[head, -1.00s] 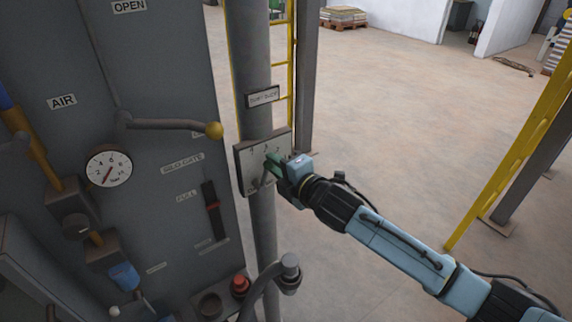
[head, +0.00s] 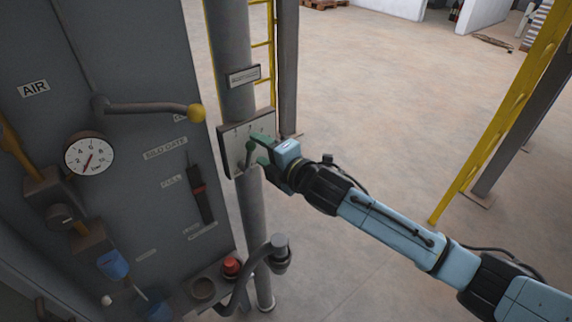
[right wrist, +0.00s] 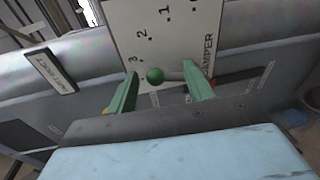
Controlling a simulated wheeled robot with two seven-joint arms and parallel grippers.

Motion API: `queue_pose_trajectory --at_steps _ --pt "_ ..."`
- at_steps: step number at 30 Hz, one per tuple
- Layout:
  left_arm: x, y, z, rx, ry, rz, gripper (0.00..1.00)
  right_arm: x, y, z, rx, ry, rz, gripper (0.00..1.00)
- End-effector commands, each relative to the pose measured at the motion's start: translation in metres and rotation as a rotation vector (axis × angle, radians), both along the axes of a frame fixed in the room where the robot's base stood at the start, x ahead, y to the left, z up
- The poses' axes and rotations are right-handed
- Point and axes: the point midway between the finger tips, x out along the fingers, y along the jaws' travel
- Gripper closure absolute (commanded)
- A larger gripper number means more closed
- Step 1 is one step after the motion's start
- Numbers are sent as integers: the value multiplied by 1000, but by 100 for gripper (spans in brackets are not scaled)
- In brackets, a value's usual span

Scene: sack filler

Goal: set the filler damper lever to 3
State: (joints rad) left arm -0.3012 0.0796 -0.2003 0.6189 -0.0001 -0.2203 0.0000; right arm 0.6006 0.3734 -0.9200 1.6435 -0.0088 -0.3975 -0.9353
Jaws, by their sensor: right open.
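The damper plate (head: 233,134) is a pale board on the grey post, with a row of numbers. In the right wrist view the plate (right wrist: 120,22) shows 3, 2, 1 and the DAMPER lettering. The damper lever's round green knob (right wrist: 155,76) is closest to the 3; I cannot tell if it lines up exactly. Its grey rod runs right and its pivot is hidden behind a finger. My right gripper (head: 257,151) is at the plate. In the right wrist view this gripper (right wrist: 160,88) is open, green fingers either side of the knob, apart from it. My left gripper is not in view.
Left of the post is a grey panel with a pressure gauge (head: 89,154), a yellow-knobbed handle (head: 150,108) and a red button (head: 231,266). A dark label sign (head: 243,76) sits above the plate. A yellow rail (head: 500,120) stands at right; the floor between is clear.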

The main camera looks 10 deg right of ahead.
Motion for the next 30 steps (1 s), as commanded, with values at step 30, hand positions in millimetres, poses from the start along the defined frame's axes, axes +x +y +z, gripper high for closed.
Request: queue_pose_trajectory --at_steps 30 --pt "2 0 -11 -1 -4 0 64 -96 -69 16 -1 5 0 49"
